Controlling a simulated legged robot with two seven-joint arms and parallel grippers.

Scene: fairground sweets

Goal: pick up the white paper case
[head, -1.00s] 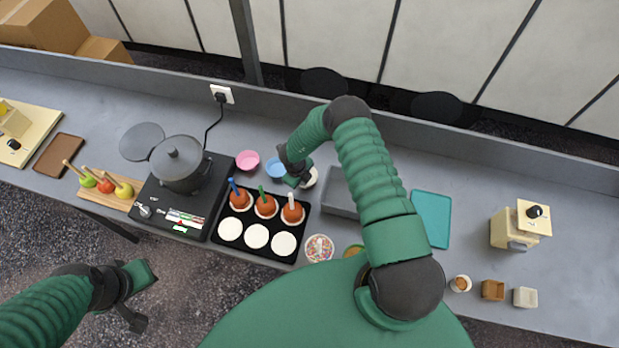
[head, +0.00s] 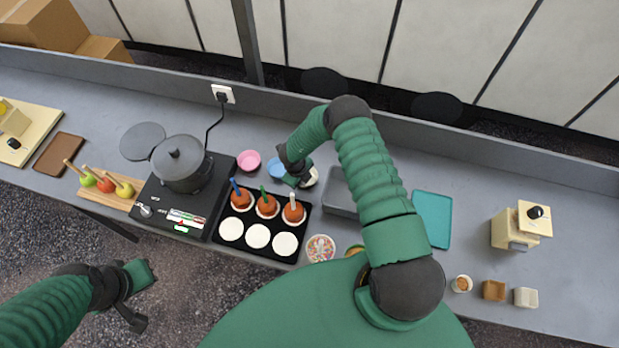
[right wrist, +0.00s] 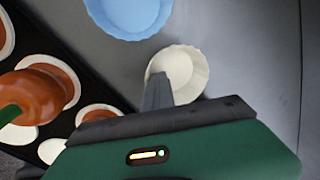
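The white paper case (head: 312,177) stands on the grey counter, partly hidden behind my right gripper (head: 298,178) in the head view. In the right wrist view the case (right wrist: 183,68) is a fluted, round, empty cup. A dark finger of my right gripper (right wrist: 157,92) overlaps its near left rim. Only one finger shows clearly, so I cannot tell whether the gripper is open or shut, or whether it touches the case. My left gripper (head: 137,297) is open and empty, off the counter's front edge at lower left.
A blue case (head: 277,167) and a pink case (head: 248,160) stand left of the white one. A black tray (head: 273,225) with several toffee apples and white discs lies in front. A grey bin (head: 339,195) is close on the right. A pot (head: 181,165) stands on the hob.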

